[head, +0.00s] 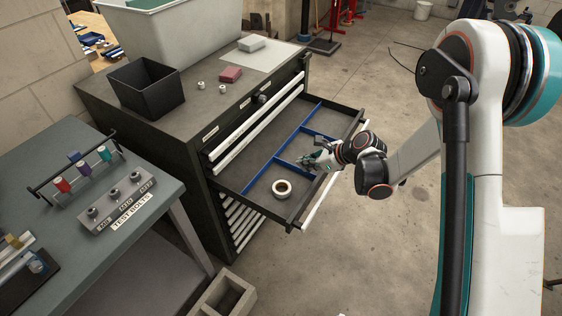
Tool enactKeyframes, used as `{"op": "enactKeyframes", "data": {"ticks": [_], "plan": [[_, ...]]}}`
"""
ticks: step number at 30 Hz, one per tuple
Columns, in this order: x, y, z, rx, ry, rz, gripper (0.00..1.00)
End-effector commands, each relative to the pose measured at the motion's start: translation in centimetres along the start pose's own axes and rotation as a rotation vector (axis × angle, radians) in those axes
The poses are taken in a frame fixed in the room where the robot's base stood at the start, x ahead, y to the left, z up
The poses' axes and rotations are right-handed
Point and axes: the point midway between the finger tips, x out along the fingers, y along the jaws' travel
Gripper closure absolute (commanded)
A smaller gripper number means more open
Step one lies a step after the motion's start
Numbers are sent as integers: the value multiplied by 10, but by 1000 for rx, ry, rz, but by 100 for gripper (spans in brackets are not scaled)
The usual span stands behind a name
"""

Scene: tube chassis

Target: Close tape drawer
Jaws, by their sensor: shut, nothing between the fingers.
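The tape drawer (258,155) is pulled out of the dark cabinet (195,132), with blue dividers inside and a white handle strip along its front. My gripper (306,161) is at the drawer's front side, over the inside of the drawer near a blue divider. Its fingers look small here and are shut with nothing between them. My wrist crosses above the drawer's front edge. I cannot tell whether the gripper touches the drawer.
On the cabinet top are a black bin (147,87), a white tub (180,35), a red block (231,74) and small metal parts. A workbench (150,190) with a test bolts block (116,203) stands at left. A concrete block (224,295) is on the floor. Floor right of the drawer is clear.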

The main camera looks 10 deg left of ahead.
Motion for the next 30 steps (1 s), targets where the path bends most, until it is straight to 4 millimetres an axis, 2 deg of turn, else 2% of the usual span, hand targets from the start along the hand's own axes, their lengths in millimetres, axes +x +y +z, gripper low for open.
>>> {"op": "enactKeyframes", "data": {"ticks": [1,3,11,19,26,30], "plan": [[11,2,-5,30,-10,9,100],[20,5,-10,65,-19,19,100],[40,8,-14,100,-30,30,100],[88,10,-14,97,-29,29,100],[132,11,-12,97,-29,29,100],[146,10,4,97,-28,29,100]]}}
